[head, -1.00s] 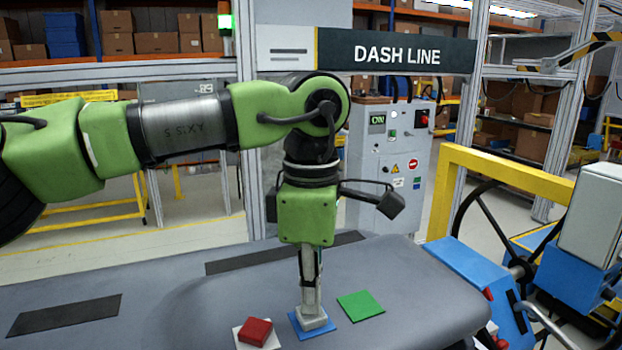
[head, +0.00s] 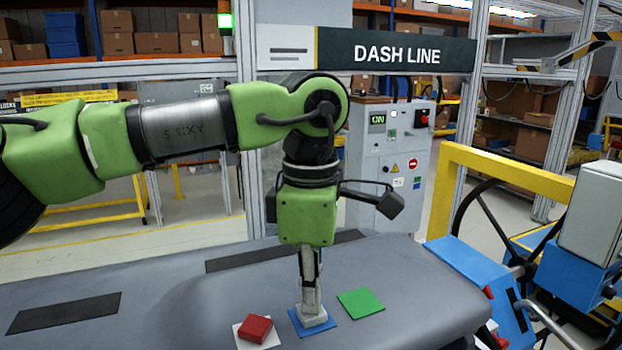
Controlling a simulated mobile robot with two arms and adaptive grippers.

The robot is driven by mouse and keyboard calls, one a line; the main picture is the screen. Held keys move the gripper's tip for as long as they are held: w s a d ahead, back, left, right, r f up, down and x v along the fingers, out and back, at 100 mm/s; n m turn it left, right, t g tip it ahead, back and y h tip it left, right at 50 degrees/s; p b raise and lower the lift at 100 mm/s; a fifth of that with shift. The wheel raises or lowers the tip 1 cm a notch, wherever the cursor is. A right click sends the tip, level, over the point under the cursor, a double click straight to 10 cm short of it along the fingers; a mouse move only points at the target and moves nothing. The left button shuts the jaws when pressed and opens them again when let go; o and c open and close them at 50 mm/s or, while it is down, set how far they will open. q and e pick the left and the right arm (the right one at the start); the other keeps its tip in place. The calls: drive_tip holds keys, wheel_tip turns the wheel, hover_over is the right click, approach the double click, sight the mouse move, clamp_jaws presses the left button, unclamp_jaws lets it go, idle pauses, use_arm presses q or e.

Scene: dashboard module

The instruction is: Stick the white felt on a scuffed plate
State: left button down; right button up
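A whitish block (head: 313,318), seemingly the white felt, rests on or just over a flat blue square (head: 327,329) on the grey dashboard surface (head: 200,310). My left gripper (head: 311,303) points straight down at this block, its fingertips at the block's top. The fingers show nearly edge-on, so I cannot tell whether they grip it. A red block (head: 255,328) sits on a white square (head: 244,340) to the left. A bare green square (head: 360,303) lies to the right. Scuffs cannot be made out on any square. My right gripper is not in view.
Dark flat strips lie on the dashboard at the left (head: 63,313) and behind my gripper (head: 285,252). A yellow frame (head: 500,163) and a blue fixture with a steering wheel (head: 478,275) stand at the right.

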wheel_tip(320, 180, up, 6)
drive_tip(key=p, duration=0.6)
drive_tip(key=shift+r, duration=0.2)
